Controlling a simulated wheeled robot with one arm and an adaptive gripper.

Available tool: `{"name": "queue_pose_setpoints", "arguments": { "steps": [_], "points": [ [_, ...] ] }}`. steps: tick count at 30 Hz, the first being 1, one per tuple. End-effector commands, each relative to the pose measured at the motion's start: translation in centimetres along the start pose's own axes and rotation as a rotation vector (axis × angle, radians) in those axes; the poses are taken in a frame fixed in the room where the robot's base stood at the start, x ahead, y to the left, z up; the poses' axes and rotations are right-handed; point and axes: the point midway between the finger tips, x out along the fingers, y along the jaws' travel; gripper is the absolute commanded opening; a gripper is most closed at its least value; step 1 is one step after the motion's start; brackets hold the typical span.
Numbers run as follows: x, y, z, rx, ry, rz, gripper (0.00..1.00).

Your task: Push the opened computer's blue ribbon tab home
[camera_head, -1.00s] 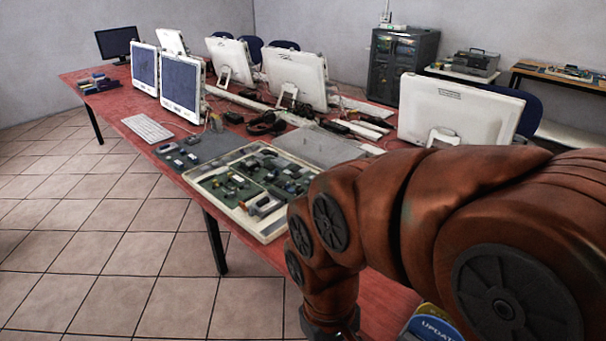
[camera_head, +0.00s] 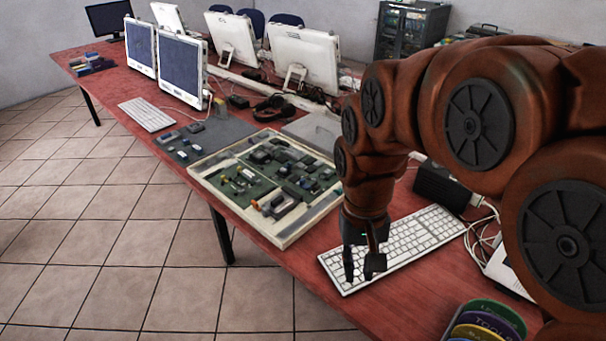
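The opened computer (camera_head: 290,240) lies flat on the red table, a pale shallow casing with its green circuit board (camera_head: 262,200) exposed. A small blue part (camera_head: 277,201) shows on the board towards its near side; I cannot tell whether it is the ribbon tab or how it is seated. My gripper (camera_head: 361,277) points down over the left end of a white keyboard (camera_head: 418,236), to the right of the casing and apart from it. Its two dark fingers are spread with nothing seen between them. I cannot tell whether the fingertips touch the keyboard.
A grey mat (camera_head: 203,139) with small parts lies beyond the casing. A black box (camera_head: 440,186) and white cables (camera_head: 480,235) are right of the keyboard. Coloured discs (camera_head: 490,322) stand at the near edge. Headphones (camera_head: 273,107) and several monitors stand farther back. Bare red table (camera_head: 290,268) lies near the casing.

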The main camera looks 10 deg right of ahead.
Motion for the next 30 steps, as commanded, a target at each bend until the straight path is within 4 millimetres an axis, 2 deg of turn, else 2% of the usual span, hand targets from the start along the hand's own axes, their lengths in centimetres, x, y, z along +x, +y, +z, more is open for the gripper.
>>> {"name": "queue_pose_setpoints", "arguments": {
  "steps": [6,15,23,30],
  "points": [
    [-2.5,-1.0,-5.7,0.089,0.016,-0.003,0.21],
    [-4.5,-2.3,-13.3,0.213,0.035,-0.009,0.21],
    [-5.4,-3.5,-19.8,0.318,0.053,-0.016,0.21],
    [-5.4,-4.5,-25.6,0.415,0.066,-0.024,0.21]
  ]
}}
